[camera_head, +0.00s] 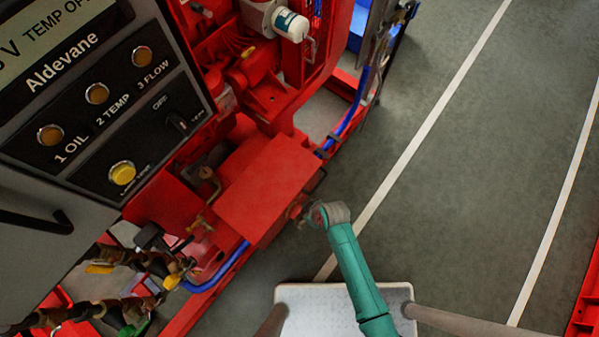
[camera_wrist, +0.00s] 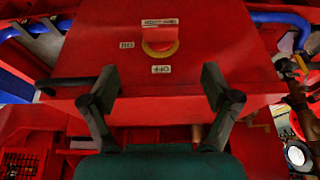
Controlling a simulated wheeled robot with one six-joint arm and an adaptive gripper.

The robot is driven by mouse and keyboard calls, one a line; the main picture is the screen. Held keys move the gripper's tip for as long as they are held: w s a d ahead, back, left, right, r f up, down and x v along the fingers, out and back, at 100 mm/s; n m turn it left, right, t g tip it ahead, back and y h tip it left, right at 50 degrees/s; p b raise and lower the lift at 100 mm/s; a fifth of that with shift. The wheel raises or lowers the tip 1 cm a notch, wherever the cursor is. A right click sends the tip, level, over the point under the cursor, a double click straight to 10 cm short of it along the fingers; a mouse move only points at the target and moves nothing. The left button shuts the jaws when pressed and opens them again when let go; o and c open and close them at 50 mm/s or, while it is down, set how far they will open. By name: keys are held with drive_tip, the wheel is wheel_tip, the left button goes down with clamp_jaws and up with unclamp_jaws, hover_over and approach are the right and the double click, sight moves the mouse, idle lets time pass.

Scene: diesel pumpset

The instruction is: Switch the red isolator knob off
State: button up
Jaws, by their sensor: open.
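The red isolator knob (camera_wrist: 159,38) sits on a yellow round base on the face of a red box (camera_wrist: 210,45), at the upper middle of the wrist view. A small label reading OFF, upside down, is just below it, and another label, seemingly ON, is to its left. I cannot tell exactly which way the knob is turned. My gripper (camera_wrist: 159,73) is open and empty, its two dark fingers spread below the knob in the picture, apart from it. In the head view my gripper (camera_head: 302,212) is beside the red box (camera_head: 265,185), and the knob cannot be made out clearly.
A grey control panel (camera_head: 95,100) with lamps and a switch stands at the left. Blue hoses (camera_head: 215,280) and brass valves (camera_head: 175,275) lie below the box. A dark lever (camera_wrist: 65,85) juts out left of the box. The green floor (camera_head: 450,170) at the right is clear.

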sight(296, 212)
drive_tip(key=x, duration=1)
drive_tip(key=shift+a+f, duration=0.1)
drive_tip(key=c, duration=1.1)
drive_tip(key=shift+c, duration=0.2)
